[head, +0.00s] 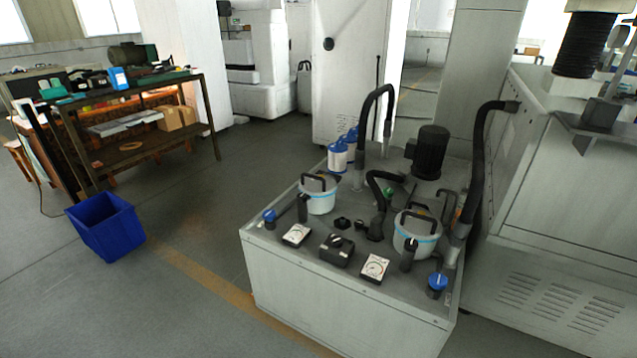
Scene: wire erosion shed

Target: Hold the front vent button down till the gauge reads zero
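Two square white dial gauges lie on top of the pale grey cabinet (340,306), the left gauge (296,235) and the right gauge (375,267). Their needles are too small to read. A blue-topped knob (269,217) stands left of the left gauge. A second blue-topped knob (437,284) stands right of the right gauge, near the front right corner. I cannot tell which of these, if either, is the front vent button, or whether it is pressed. Neither of my grippers shows in the head view.
Two white canisters with black handles, the left (319,199) and right (417,243), stand behind the gauges. A black switch box (337,250) sits between the gauges. Black hoses (376,110) arch above. A blue bin (105,226) stands on clear floor at left.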

